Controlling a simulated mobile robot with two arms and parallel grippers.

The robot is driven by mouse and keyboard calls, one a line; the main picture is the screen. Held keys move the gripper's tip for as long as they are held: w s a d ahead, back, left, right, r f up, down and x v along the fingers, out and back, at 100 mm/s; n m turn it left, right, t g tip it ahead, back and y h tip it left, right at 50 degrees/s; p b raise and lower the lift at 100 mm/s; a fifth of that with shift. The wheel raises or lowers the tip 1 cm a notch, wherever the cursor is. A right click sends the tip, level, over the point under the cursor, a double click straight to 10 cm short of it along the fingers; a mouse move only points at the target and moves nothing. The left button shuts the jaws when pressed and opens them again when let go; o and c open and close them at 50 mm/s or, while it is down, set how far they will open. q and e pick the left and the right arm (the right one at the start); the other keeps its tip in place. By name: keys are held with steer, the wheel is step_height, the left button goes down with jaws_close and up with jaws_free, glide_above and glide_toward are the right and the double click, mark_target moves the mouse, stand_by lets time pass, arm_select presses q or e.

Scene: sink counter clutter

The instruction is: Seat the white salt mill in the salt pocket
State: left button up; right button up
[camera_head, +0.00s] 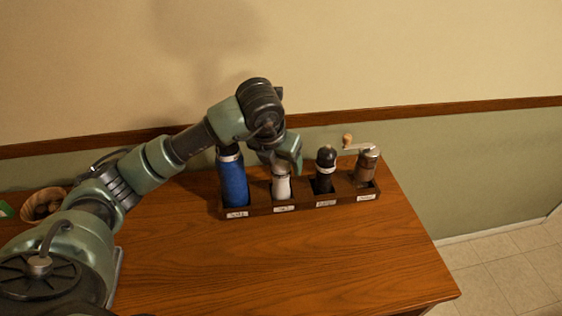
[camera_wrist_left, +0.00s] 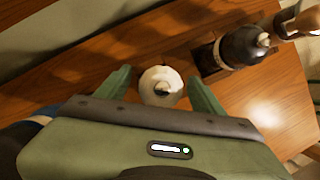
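The white salt mill (camera_head: 281,187) stands upright in the second pocket from the left of a dark wooden rack (camera_head: 259,211); its foot is hidden by the rack's front wall. My left gripper (camera_head: 285,156) is over its top, and the arm hides part of it. In the left wrist view the mill's pale round top (camera_wrist_left: 160,86) lies between the two green fingers, with a narrow gap seen on each side. The left gripper (camera_wrist_left: 160,76) looks open around the mill. My right gripper is out of view.
The rack also holds a blue bottle (camera_head: 233,182) at left, a dark pepper mill (camera_head: 325,170) and a crank grinder (camera_head: 366,167) at right. A wooden bowl (camera_head: 42,205) stands far left. The counter (camera_head: 300,260) in front of the rack is clear; the wall is close behind.

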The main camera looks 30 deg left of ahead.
arm_select(q)
steer(key=shift+r, duration=0.1)
steer(key=shift+r, duration=0.2)
steer(key=b+v, duration=0.1)
steer(key=v, duration=1)
steer(key=shift+s+r, duration=0.15)
steer(key=shift+r, duration=0.15)
